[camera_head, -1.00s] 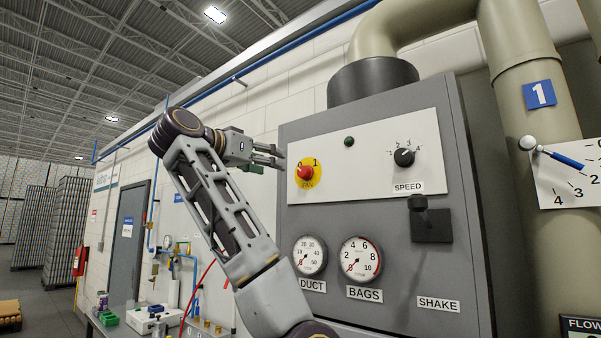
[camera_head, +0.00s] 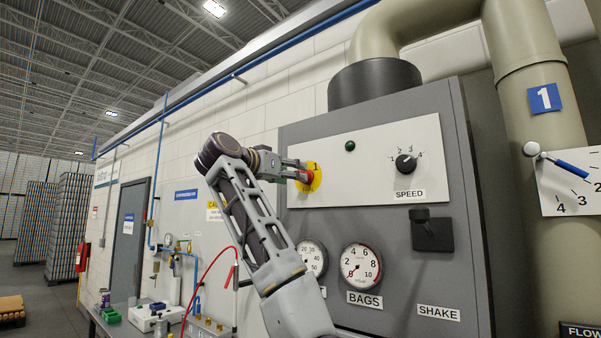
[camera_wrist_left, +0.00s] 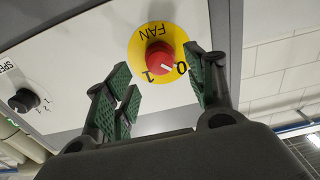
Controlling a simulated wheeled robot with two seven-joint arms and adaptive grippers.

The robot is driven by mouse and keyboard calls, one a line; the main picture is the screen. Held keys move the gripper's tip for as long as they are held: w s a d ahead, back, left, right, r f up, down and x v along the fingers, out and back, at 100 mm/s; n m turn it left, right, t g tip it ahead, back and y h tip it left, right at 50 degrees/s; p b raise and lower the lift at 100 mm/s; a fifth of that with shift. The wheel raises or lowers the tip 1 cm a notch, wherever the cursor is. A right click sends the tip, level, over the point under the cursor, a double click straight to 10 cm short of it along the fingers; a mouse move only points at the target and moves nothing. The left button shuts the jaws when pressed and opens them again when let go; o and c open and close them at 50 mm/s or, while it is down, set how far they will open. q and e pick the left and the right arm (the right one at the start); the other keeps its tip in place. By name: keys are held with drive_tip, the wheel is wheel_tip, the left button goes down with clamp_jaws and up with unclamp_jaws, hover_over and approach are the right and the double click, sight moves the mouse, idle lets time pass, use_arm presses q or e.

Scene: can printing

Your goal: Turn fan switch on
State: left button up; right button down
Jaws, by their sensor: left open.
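The fan switch is a red knob (camera_wrist_left: 159,57) on a yellow round plate (camera_wrist_left: 146,38) marked FAN, 0 and 1. In the left wrist view, which shows the panel upside down, the white pointer line on the knob lies toward the 0. In the head view the red knob (camera_head: 308,177) is partly covered by my left gripper (camera_head: 300,171), which is at its left side. In the left wrist view my left gripper (camera_wrist_left: 165,95) is open, its green-padded fingers spread to either side below the knob. The knob shows clear between them, not gripped. My right gripper is not in view.
The white panel also carries a dark green lamp (camera_head: 350,146) and a black SPEED knob (camera_head: 405,163). Below are the BAGS gauge (camera_head: 361,264), another gauge and a black SHAKE lever (camera_head: 432,233). A bench with small items stands at lower left.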

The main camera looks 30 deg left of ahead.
use_arm(q)
drive_tip(key=shift+w+d+p, duration=0.15)
drive_tip(key=shift+w+p, duration=0.25)
drive_tip(key=shift+w, duration=0.85)
drive_tip(key=shift+w+d+p, duration=0.1)
drive_tip(key=shift+w+p, duration=0.3)
drive_tip(key=shift+w, duration=0.8)
drive_tip(key=shift+c, duration=0.5)
drive_tip(key=c, duration=1)
